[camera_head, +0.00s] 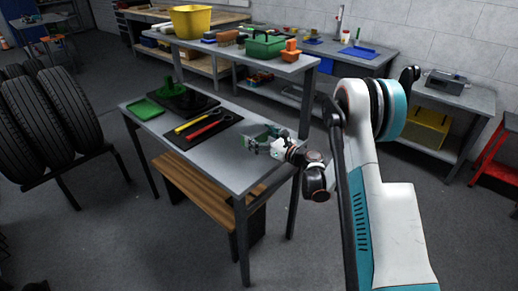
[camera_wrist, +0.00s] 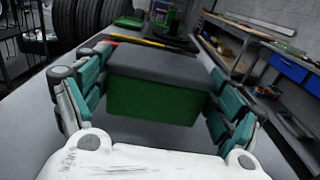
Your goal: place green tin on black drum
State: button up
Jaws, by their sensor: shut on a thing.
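My gripper (camera_head: 268,143) is shut on the green tin, a box with a green side and a dark grey top. The tin (camera_wrist: 152,100) shows between the two fingers in the wrist view. In the head view the tin (camera_head: 255,138) is small and partly covered by the fingers, over the right part of the grey table. A low, dark, rounded piece (camera_head: 194,101), which looks like the black drum, lies at the far end of the table beside a green upright part.
On the table (camera_head: 226,172), a black mat (camera_head: 188,141) holds a yellow and a red tool. A green tray (camera_head: 145,109) lies at the left edge. A raised shelf behind carries a yellow bin (camera_head: 192,21) and a green toolbox (camera_head: 266,45). Tyres (camera_head: 61,107) stand at left.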

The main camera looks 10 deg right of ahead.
jog(key=shift+f+b, duration=0.8)
jog(key=shift+f, duration=1.35)
jog(key=shift+f, duration=0.15)
jog(key=o, duration=1.2)
jog(key=shift+c, duration=0.2)
